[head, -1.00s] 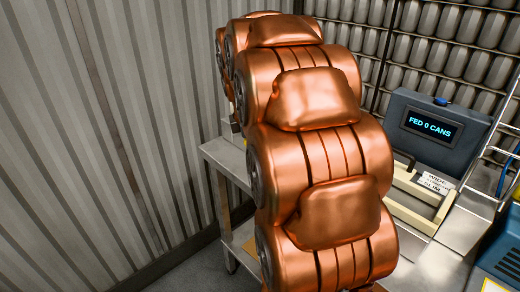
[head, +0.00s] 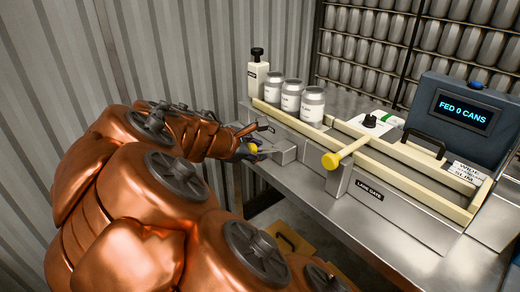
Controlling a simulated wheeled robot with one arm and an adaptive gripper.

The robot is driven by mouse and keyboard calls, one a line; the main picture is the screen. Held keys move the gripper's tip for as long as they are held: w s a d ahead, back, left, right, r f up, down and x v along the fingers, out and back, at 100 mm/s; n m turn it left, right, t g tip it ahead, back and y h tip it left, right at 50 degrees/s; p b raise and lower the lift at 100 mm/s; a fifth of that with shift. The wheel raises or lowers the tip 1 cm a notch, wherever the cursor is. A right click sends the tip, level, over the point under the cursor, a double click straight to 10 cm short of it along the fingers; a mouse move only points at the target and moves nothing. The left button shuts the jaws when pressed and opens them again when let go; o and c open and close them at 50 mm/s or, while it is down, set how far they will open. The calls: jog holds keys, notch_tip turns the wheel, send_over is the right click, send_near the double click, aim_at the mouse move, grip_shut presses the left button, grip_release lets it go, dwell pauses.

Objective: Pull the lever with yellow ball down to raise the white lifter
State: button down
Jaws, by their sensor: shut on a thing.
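My gripper (head: 255,141) is at the front left end of the steel bench machine. Its dark fingers are around a small yellow ball (head: 253,148), which shows only partly and appears to be the lever's ball. The lever's rod is mostly hidden by the fingers. A low grey metal block (head: 283,150) lies just right of the gripper. I cannot clearly pick out the white lifter.
Another yellow knob (head: 330,161) on a cream rod sticks out above the "LANE GATE" plate (head: 369,192). Several silver cans (head: 292,95) stand behind cream rails.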

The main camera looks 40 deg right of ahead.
jog(key=shift+w+a+f+h+b, duration=0.1)
jog(key=shift+a+f+h+b, duration=0.15)
jog(key=shift+f+h+b, duration=0.15)
jog(key=shift+f, duration=0.1)
jog(key=c, duration=1.1)
grip_release()
jog(key=shift+o, duration=0.2)
jog(key=shift+a, duration=0.15)
jog(key=v, duration=1.1)
jog(key=shift+a, duration=0.4)
